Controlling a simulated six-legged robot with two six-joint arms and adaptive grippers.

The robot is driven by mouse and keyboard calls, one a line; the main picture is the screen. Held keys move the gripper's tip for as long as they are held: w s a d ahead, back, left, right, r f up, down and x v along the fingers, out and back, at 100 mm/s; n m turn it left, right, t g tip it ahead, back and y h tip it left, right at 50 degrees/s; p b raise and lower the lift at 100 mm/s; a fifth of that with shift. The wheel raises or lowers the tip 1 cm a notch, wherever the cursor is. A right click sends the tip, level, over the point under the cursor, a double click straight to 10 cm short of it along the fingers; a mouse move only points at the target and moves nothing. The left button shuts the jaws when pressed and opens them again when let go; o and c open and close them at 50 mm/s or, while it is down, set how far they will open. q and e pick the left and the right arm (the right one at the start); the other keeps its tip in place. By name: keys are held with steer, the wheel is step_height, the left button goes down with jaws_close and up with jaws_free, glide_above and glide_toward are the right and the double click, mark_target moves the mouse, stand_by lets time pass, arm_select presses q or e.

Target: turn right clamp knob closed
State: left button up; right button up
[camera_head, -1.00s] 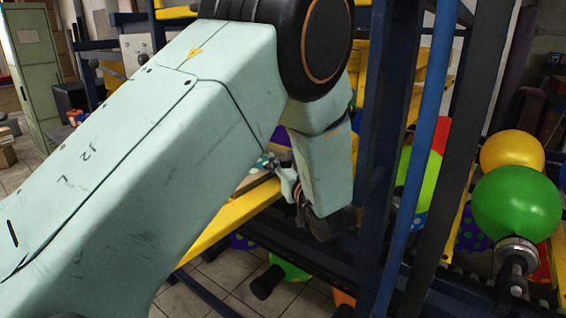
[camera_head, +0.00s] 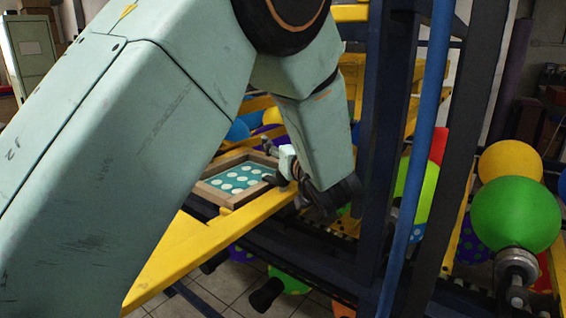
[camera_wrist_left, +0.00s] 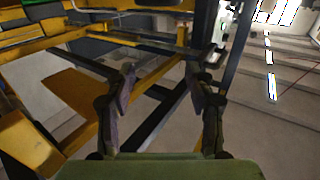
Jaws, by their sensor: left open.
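My left gripper (camera_head: 268,163) is at the right end of a wooden-framed printing screen (camera_head: 212,198), with its fingers pointing left. In the left wrist view its two fingers (camera_wrist_left: 160,85) are spread wide with nothing between them. A small dark and silvery fitting (camera_wrist_left: 215,52) stands beyond the right finger, apart from it; it may be a clamp knob, but I cannot tell. No clamp knob can be made out for certain in the head view, where my left arm and gripper cover part of the screen's right end. My right gripper is not in view.
A yellow rail (camera_head: 190,240) runs along the screen's near side. Dark blue uprights (camera_head: 385,150) and a blue pole (camera_head: 420,150) stand close right of my wrist. A green balloon (camera_head: 515,208) and a yellow balloon (camera_head: 510,160) are at the far right.

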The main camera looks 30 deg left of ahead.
arm_select(q)
steer(key=shift+r, duration=1.25)
steer(key=shift+f, duration=0.1)
